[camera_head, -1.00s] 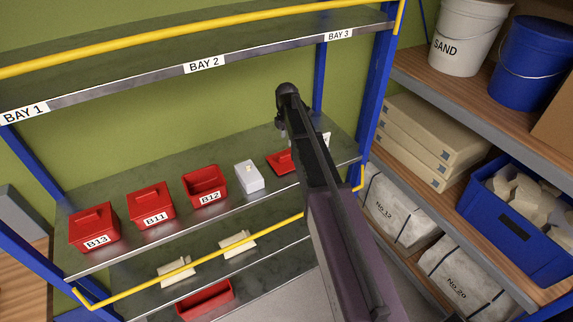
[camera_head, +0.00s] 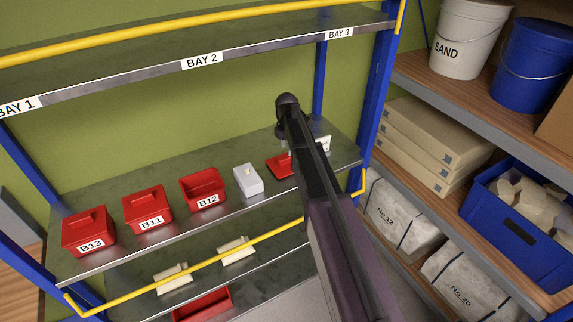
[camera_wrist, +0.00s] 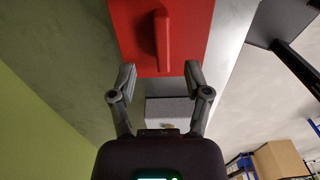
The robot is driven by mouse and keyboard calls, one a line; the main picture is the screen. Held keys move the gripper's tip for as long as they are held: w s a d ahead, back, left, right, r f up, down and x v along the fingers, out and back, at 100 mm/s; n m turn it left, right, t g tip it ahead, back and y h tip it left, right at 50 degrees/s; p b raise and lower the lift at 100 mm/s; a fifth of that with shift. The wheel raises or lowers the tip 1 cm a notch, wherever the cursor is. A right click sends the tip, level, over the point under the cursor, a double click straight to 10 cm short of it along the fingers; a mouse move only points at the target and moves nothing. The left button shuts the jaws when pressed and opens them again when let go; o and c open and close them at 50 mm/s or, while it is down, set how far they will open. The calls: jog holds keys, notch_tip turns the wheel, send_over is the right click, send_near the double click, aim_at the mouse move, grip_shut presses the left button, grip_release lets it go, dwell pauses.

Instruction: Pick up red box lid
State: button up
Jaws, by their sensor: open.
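The red box lid (camera_head: 278,167) lies flat on the middle shelf at the right, partly hidden by my arm in the head view. In the wrist view the red lid (camera_wrist: 190,22) fills the top centre, with its raised bar handle (camera_wrist: 162,40) pointing down the picture. My gripper (camera_wrist: 158,78) is open and empty. Its two fingers lie on either side of the handle's line, near the lid's lower edge in the picture. I cannot tell the height gap. In the head view my arm hides most of the gripper.
A pale grey box (camera_head: 248,180) stands left of the lid; it shows between my fingers in the wrist view (camera_wrist: 170,110). Red boxes B12 (camera_head: 205,188), B11 (camera_head: 148,210) and B13 (camera_head: 88,232) stand farther left. A yellow rail (camera_head: 210,261) runs along the shelf front.

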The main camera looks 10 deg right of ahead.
aim_at(287, 158)
jog(key=shift+s+f+b, duration=0.15)
jog(key=shift+f+b, duration=2.35)
jog(key=shift+f, duration=0.05)
grip_shut()
